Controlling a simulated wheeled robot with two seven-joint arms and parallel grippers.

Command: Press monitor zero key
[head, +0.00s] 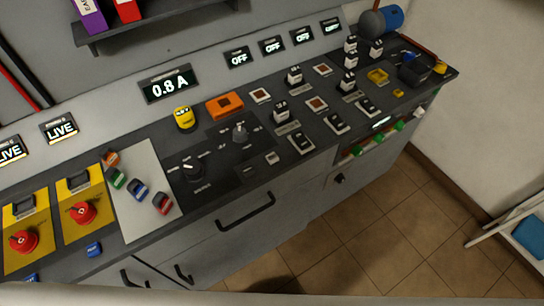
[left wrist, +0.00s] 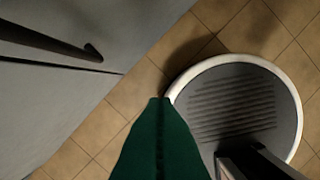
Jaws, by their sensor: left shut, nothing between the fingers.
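The console (head: 225,205) runs diagonally across the head view. A lit display reading 0.8 A (head: 170,84) stands on its back panel. My left gripper (left wrist: 160,102) shows in the left wrist view as green fingers shut together, empty, above the floor beside the cabinet front. My right gripper is out of view.
Two yellow panels with red knobs (head: 82,212) are at the left. Colored blocks (head: 138,189) lie on a pale plate. A yellow item (head: 184,118) and an orange box (head: 225,104) stand mid-console. Drawer handles (head: 245,211) project at the front. The tiled floor (head: 400,240) is open at right.

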